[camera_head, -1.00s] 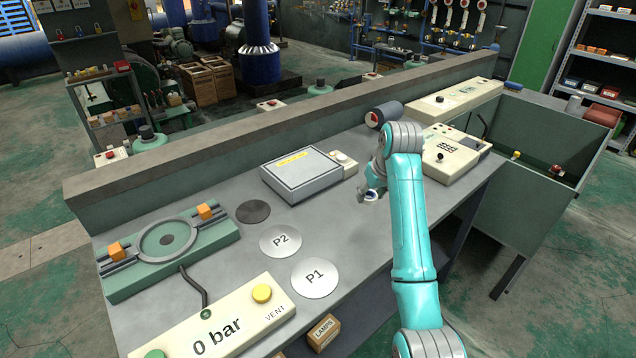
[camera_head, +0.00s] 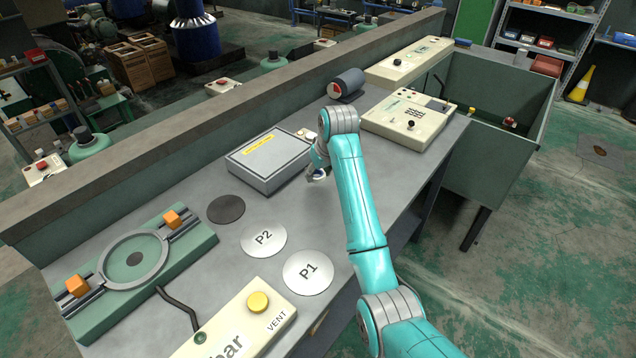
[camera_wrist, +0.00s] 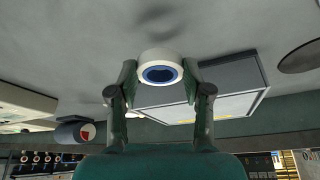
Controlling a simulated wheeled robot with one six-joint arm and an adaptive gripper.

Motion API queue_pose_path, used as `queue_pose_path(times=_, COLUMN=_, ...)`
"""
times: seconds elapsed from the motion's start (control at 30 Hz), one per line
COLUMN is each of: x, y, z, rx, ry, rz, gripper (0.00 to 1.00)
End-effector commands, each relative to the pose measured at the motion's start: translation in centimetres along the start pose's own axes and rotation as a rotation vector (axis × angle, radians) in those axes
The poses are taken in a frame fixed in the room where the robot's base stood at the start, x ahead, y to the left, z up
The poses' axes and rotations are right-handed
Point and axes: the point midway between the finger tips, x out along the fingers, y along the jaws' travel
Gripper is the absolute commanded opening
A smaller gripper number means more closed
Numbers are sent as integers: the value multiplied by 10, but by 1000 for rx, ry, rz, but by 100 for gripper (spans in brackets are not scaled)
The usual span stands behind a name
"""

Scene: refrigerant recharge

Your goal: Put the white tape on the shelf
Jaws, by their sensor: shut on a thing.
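The white tape (camera_wrist: 160,68) is a white roll with a blue core. In the wrist view it sits between the two fingers of my gripper (camera_wrist: 160,82), which are shut on it. A shadow lies on the worktop beyond the tape, and the tape looks lifted off the surface. In the head view the tape (camera_head: 319,174) shows small at the end of my arm, with my gripper (camera_head: 316,172) above the grey worktop, right of the grey box. A shelf rack (camera_head: 545,35) with bins stands at the far right back, and a small shelf unit (camera_head: 35,95) stands at the left back.
The worktop (camera_head: 215,270) holds a grey box (camera_head: 268,160), a dark cylinder (camera_head: 346,84), a cream control panel (camera_head: 408,118), plates P2 (camera_head: 263,239) and P1 (camera_head: 308,272), and a green clamp fixture (camera_head: 140,265). A raised ledge (camera_head: 230,115) runs along its back. Open floor lies right.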

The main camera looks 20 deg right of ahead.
Motion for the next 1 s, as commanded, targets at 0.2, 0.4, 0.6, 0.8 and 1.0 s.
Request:
queue_pose_path(times=0.2, x=31, y=0, z=14, rx=0, ry=-3, rz=-1, gripper=27)
queue_pose_path(times=0.4, x=41, y=0, z=17, rx=0, ry=0, rz=0, gripper=27)
queue_pose_path(times=0.6, x=41, y=0, z=17, rx=0, ry=-1, rz=0, gripper=27)
queue_pose_path(times=0.8, x=42, y=0, z=18, rx=0, ry=-1, rz=0, gripper=74)
queue_pose_path(times=1.0, x=42, y=0, z=18, rx=0, ry=-1, rz=0, gripper=74)
